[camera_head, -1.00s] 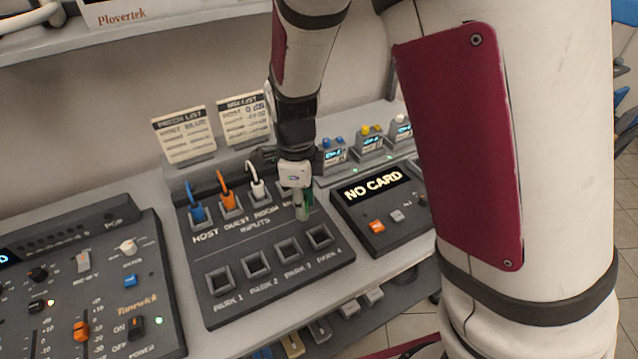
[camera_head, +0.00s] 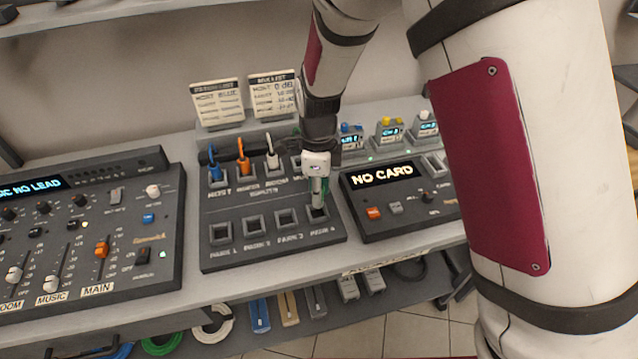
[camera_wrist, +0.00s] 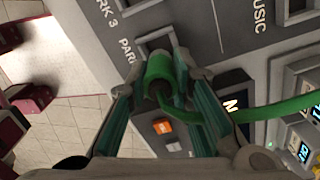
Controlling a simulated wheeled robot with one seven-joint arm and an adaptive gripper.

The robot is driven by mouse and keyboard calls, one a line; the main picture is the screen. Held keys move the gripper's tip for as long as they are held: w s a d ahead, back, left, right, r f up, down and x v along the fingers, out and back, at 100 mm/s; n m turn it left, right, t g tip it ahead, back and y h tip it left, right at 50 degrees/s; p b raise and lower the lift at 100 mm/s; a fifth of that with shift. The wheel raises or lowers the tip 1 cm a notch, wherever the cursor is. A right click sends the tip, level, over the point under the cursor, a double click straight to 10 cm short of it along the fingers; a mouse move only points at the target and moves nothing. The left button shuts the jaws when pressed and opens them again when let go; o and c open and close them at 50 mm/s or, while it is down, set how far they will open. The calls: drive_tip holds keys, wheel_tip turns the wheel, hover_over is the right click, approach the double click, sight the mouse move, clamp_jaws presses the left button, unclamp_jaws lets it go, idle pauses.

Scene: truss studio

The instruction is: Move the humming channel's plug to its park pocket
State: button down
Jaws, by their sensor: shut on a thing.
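My gripper (camera_head: 318,200) is shut on a green plug (camera_wrist: 160,68), which sits between the fingers in the wrist view. Its green cable (camera_wrist: 262,112) runs off to the right. The gripper is over the PARK 4 pocket (camera_head: 325,216), and the pocket's rim (camera_wrist: 150,43) shows just beyond the plug. I cannot tell whether the plug's tip is inside the pocket. Blue (camera_head: 214,172), orange (camera_head: 243,165) and white (camera_head: 272,158) plugs stand in the input row. The other park pockets, such as PARK 1 (camera_head: 221,233), look empty.
A mixer (camera_head: 90,240) with a "NO LEAD" display stands at left. A card unit (camera_head: 400,195) reading "NO CARD" is close right of the pockets. Two list cards (camera_head: 217,103) stand behind. Cables and other items lie on the shelf below.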

drive_tip(key=shift+f+b, duration=0.75)
drive_tip(key=shift+f, duration=0.65)
drive_tip(key=shift+p, duration=0.55)
drive_tip(key=shift+f, duration=0.6)
idle(0.7)
drive_tip(key=c, duration=1.7)
unclamp_jaws()
drive_tip(key=shift+r, duration=0.1)
drive_tip(key=shift+r+p, duration=2.9)
drive_tip(key=shift+r, duration=2.5)
